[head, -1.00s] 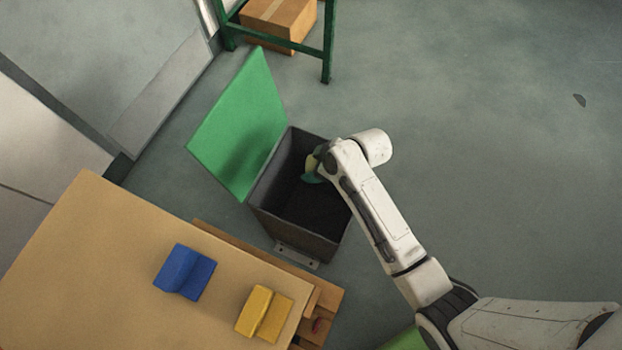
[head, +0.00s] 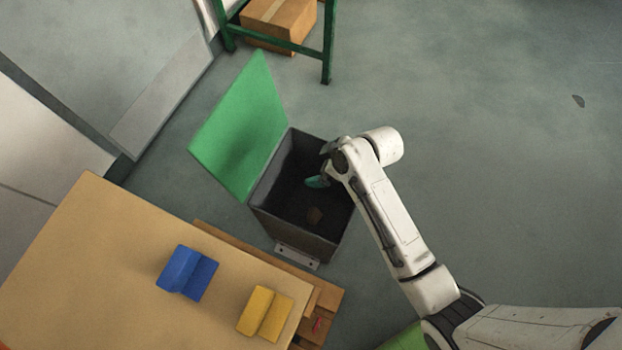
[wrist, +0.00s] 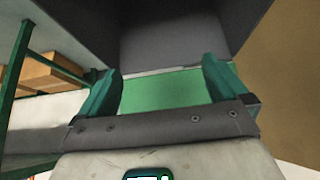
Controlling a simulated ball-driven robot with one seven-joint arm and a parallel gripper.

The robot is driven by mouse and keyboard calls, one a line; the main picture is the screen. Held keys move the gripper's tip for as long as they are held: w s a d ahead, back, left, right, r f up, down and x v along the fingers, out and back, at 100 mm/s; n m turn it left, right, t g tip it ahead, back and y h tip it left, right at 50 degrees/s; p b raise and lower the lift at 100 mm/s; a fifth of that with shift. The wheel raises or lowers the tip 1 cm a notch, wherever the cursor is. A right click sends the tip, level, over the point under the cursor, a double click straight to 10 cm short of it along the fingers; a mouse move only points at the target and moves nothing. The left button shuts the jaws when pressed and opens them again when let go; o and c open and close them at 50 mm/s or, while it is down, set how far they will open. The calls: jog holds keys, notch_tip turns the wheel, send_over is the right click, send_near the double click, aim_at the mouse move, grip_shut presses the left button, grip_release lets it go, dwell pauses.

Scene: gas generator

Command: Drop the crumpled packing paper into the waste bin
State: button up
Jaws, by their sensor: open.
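The waste bin (head: 290,232) is a dark grey box on the floor, its green lid (head: 238,130) swung open to the left.
A wooden table (head: 90,270) at the lower left carries a blue block (head: 186,273) and a yellow block (head: 265,313). A cardboard box (head: 278,22) sits by a green frame (head: 327,60) at the back. The floor to the right is open.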

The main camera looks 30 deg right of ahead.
jog(key=p+v, duration=0.1)
jog(key=v, duration=0.6)
jog(key=shift+r, duration=0.2)
jog(key=shift+s, duration=0.1)
